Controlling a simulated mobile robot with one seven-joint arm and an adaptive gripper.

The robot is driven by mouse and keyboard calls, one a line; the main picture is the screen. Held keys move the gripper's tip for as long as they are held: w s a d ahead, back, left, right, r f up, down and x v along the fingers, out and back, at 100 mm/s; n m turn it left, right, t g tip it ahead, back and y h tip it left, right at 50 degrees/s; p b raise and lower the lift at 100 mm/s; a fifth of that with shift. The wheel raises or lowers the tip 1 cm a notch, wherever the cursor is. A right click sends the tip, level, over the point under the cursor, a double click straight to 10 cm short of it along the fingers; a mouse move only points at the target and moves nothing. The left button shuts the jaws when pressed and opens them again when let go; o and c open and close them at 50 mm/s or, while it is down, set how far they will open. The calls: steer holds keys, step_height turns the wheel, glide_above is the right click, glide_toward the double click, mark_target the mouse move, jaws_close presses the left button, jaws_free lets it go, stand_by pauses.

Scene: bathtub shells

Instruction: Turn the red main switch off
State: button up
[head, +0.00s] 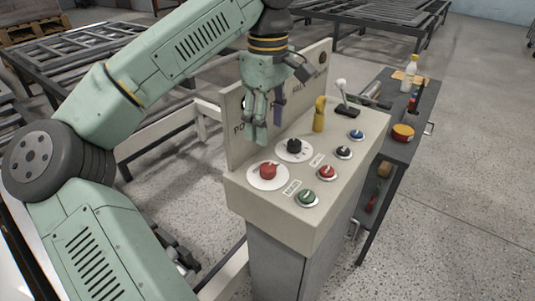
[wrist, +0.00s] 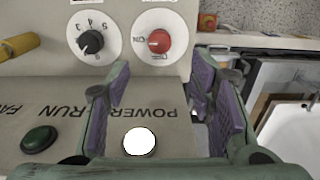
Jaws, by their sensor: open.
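The red main switch (head: 268,171) is a red rotary knob on a white round plate at the near left of the control box top. My gripper (head: 257,138) is open and empty, pointing down above and behind the switch, close to the upright panel. In the wrist view its purple-padded fingers (wrist: 160,75) stand apart. The switch appears beyond the fingertips, apart from them. Its exact setting is hard to read.
A black dial (head: 293,147) sits beside the switch. A yellow handle (head: 319,114), a white-knobbed lever (head: 341,84) and several buttons stand farther right. The upright panel (head: 232,128) rises behind, with a lit white lamp (wrist: 139,141). A dark cart (head: 402,150) stands right.

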mark_target(268, 166)
step_height(268, 166, down, 11)
steer(key=shift+r+p, duration=0.2)
steer(key=shift+p, duration=0.6)
steer(key=shift+c, duration=0.4)
steer(key=c, duration=1.1)
